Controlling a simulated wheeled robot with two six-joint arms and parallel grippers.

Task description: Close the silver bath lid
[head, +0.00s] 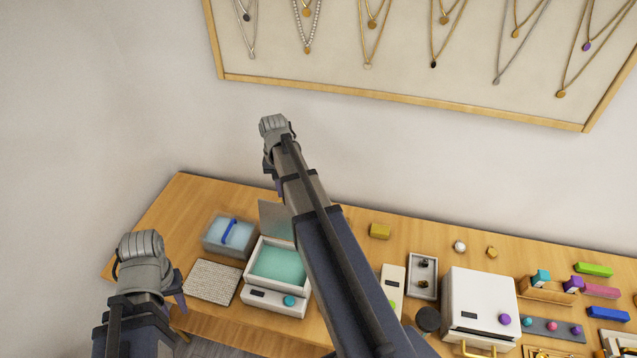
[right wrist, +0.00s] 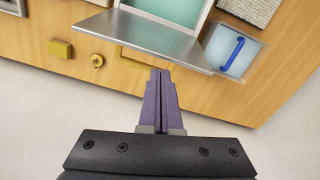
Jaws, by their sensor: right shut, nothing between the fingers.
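The silver bath (head: 297,300) is a white box with teal liquid inside, a small display and a teal knob on its front. Its grey lid (head: 275,221) stands raised at the back edge, partly hidden by my right arm. In the right wrist view the lid (right wrist: 140,36) is a flat grey plate with the teal interior beyond it. My right gripper (right wrist: 160,72) is shut and empty, its purple fingertips close to the lid's edge on the back side; contact is unclear. My left gripper (head: 177,288) hangs at the lower left, apart from the bath, its fingers mostly hidden.
A clear blue container (head: 217,240) with a blue strip stands left of the bath, near a woven mat (head: 212,281). A yellow block (head: 380,231), a grey tray (head: 414,289) and a white oven-like box (head: 478,300) lie to the right. The wall is behind the table.

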